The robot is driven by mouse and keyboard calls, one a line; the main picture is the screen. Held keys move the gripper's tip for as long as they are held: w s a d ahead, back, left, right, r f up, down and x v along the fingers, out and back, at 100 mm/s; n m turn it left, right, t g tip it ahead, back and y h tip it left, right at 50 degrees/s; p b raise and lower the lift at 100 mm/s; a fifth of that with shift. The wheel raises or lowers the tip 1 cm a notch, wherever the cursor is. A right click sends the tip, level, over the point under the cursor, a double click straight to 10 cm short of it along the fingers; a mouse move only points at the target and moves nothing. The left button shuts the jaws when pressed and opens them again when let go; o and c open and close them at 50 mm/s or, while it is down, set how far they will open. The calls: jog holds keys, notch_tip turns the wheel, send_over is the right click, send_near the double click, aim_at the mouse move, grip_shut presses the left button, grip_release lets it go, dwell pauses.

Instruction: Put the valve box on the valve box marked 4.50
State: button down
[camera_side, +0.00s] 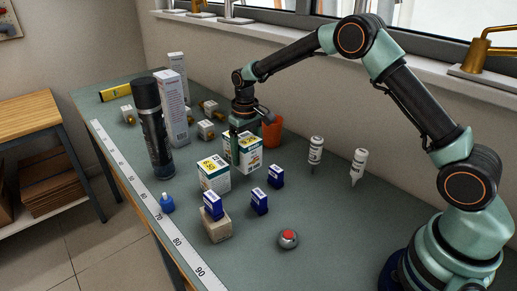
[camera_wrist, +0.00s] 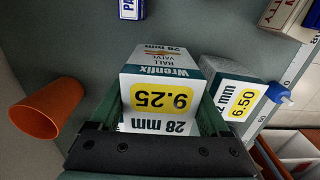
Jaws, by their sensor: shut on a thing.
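My gripper (camera_wrist: 160,118) is shut on a white and green valve box (camera_wrist: 158,90), one finger on each side. Its yellow label reads 9.25 in the wrist view, with "28 mm" and "Wrenfix" printed on it. The held box (camera_side: 250,155) also shows in the side view, partly behind a finger; whether it touches the bench is hard to tell. Another valve box (camera_wrist: 233,98) stands beside it, marked 6.50. This second box (camera_side: 214,176) sits in front and left of the held one in the side view. I see no label reading 4.50.
A black spray can (camera_side: 161,140) and tall white cartons (camera_side: 173,112) stand left. An orange cup (camera_side: 271,132) is behind the held box. Small blue boxes (camera_side: 276,176), a red-topped button (camera_side: 288,239) and white bottles (camera_side: 316,150) are nearby.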

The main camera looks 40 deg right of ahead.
aim_at(246, 139)
jog(key=shift+f, duration=2.05)
jog(key=shift+f, duration=0.2)
grip_release()
notch_tip(246, 139, up, 12)
jog(key=shift+r, duration=0.1)
jog(key=s+d+r+t, duration=0.2)
jog(key=s+r+t, duration=0.2)
jog(key=s+r, duration=1.05)
jog(key=s+f+t, duration=0.1)
jog(key=s+f, duration=0.2)
jog(key=s, duration=0.6)
jog(key=shift+f+t, duration=0.3)
jog(key=shift+f, duration=0.05)
